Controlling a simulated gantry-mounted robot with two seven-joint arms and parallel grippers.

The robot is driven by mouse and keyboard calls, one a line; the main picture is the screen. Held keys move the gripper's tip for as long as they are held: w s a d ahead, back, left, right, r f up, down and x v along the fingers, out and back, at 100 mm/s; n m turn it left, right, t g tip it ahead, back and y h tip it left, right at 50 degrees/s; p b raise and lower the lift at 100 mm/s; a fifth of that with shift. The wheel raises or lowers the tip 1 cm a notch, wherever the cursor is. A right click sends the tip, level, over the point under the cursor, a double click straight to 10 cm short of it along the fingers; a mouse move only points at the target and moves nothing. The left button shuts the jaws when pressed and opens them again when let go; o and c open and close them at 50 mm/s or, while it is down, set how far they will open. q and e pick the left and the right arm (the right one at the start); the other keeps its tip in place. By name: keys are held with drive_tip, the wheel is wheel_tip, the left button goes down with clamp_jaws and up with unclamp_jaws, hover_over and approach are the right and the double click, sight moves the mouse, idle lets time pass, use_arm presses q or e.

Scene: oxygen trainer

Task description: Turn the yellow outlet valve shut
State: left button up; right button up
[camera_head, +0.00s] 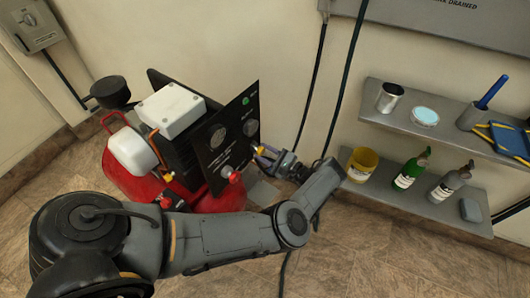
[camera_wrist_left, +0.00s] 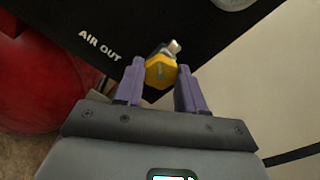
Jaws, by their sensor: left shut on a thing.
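The yellow outlet valve (camera_wrist_left: 159,72) sits on the black panel beside the words AIR OUT in the left wrist view. My left gripper (camera_wrist_left: 159,82) has its two purple fingers on either side of the yellow knob, shut on it. In the head view the left gripper (camera_head: 264,155) reaches the lower right of the black panel (camera_head: 215,155) on the red compressor (camera_head: 123,178). The valve is small there and mostly hidden by the fingers. My right gripper is not in view.
A red knob (camera_head: 235,177) sticks out low on the panel, near my left gripper. Two grey wall shelves (camera_head: 405,196) at the right hold bottles, a yellow tub (camera_head: 362,164) and a metal can (camera_head: 389,97). A dark cable hangs down the wall behind my wrist.

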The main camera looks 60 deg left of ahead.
use_arm(q)
drive_tip(key=m, duration=0.5)
drive_tip(key=shift+m+p, duration=0.3)
drive_tip(key=shift+p, duration=0.05)
drive_tip(key=shift+s+m+p, duration=0.1)
drive_tip(key=shift+m+p, duration=0.35)
drive_tip(key=shift+m, duration=0.65)
drive_tip(key=shift+m+p, duration=0.35)
drive_tip(key=shift+m, duration=0.65)
drive_tip(key=o, duration=1.1)
drive_tip(key=shift+c, duration=0.2)
